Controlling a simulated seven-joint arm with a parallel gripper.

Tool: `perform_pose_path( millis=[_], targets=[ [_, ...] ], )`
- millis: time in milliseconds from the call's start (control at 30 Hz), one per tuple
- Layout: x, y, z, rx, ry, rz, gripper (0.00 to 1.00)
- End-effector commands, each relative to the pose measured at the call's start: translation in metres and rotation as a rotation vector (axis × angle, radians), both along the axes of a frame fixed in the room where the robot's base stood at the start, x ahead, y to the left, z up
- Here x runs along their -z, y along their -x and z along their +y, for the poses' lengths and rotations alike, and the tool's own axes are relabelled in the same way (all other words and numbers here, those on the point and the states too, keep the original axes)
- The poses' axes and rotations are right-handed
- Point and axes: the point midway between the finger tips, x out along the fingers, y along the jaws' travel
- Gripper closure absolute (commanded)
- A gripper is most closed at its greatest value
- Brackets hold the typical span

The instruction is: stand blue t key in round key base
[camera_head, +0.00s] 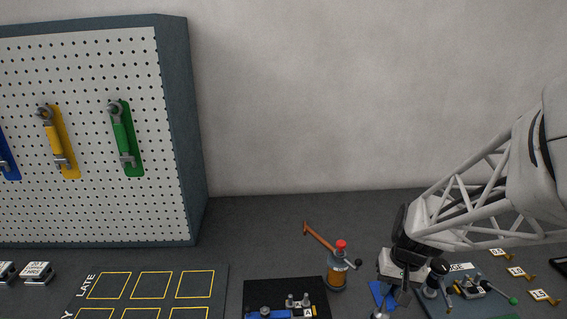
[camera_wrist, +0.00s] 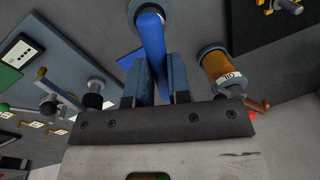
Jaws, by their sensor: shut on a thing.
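My gripper (camera_wrist: 161,72) is shut on the blue T key (camera_wrist: 151,38), whose blue body runs up between the two fingers in the wrist view. The key's far end meets a round grey base (camera_wrist: 152,8) at the top edge. I cannot tell whether it is seated in the base or only in front of it. In the head view my gripper (camera_head: 398,290) points down at the lower right, by a flat blue patch (camera_head: 379,293). A grey round part (camera_head: 380,316) shows at the bottom edge there. The key is mostly hidden in that view.
A copper coil (camera_head: 337,271) with a red top and crank handle stands close left of my gripper. A black board (camera_head: 262,290) with fittings lies further left. A grey-blue fixture plate (camera_head: 490,304) is close right. The pegboard (camera_head: 90,210) stands at the back left.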

Motion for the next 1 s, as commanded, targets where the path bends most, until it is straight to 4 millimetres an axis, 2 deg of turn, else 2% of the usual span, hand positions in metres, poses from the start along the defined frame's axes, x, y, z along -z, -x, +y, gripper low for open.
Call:
perform_pose_path(
  millis=[1000],
  targets=[
    [0.0090,-0.0001,0.0000,0.000,0.000,-0.001,1.00]
  ],
)
